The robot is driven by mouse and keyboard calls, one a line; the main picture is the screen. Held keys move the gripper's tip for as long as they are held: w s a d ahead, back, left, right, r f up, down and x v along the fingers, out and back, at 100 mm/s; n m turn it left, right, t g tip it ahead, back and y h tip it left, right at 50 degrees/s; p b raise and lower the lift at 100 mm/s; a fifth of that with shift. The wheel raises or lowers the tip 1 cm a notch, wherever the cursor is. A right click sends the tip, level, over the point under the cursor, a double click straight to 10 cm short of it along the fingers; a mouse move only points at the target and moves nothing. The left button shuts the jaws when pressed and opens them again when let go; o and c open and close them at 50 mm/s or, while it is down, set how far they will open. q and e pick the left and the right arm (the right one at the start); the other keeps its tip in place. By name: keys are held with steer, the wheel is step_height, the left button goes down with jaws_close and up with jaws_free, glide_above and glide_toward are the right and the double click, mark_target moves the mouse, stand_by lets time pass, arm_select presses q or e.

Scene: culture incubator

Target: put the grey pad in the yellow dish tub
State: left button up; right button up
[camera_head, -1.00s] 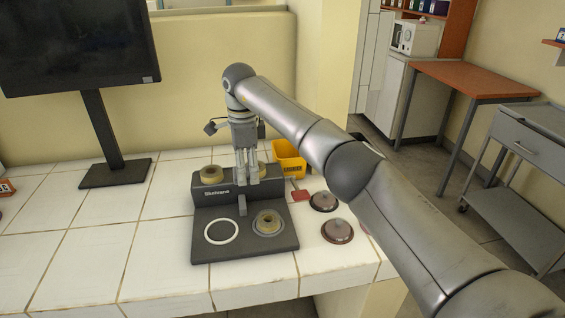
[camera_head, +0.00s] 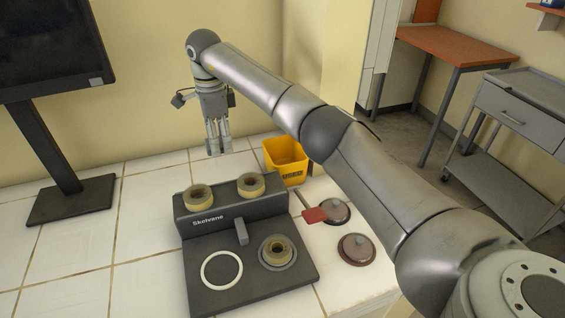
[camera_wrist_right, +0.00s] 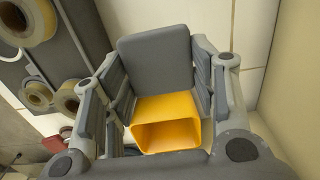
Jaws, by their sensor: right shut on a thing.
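My right gripper (camera_head: 218,148) points down in the head view, above the white tiled top behind the black device and left of the yellow tub. It is shut on the grey pad (camera_wrist_right: 155,62), a flat rounded rectangle between its fingers in the wrist view. In the head view the fingers mostly hide the pad. The yellow dish tub (camera_head: 285,160) stands upright at the back right, its mouth open. In the wrist view the tub (camera_wrist_right: 167,108) shows beyond the pad, apart from it. My left gripper is out of view.
The black device (camera_head: 205,250) carries several tan rings (camera_head: 251,185). A red-bladed tool (camera_head: 315,215) and two dark knobbed discs (camera_head: 357,249) lie to its right. A monitor (camera_head: 55,60) stands at left. A cream wall (camera_head: 150,60) rises close behind the tub. The tiles between monitor and device are clear.

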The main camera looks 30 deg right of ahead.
steer(key=s+d+p, duration=0.1)
steer(key=s+d, duration=0.2)
steer(key=d, duration=0.5)
steer(key=s+d+p, duration=0.2)
steer(key=s+d, duration=0.1)
steer(key=d, duration=0.5)
step_height(320, 180, down, 6)
steer(key=shift+w+a+r+p, duration=0.1)
steer(key=shift+a+r+p, duration=0.05)
steer(key=shift+p, duration=0.25)
step_height(320, 180, down, 5)
steer(key=shift+f+p, duration=0.1)
steer(key=shift+p, duration=0.3)
steer(key=shift+f+p, duration=0.15)
steer(key=shift+p, duration=0.2)
steer(key=shift+d+f, duration=0.15)
steer(key=shift+d, duration=0.05)
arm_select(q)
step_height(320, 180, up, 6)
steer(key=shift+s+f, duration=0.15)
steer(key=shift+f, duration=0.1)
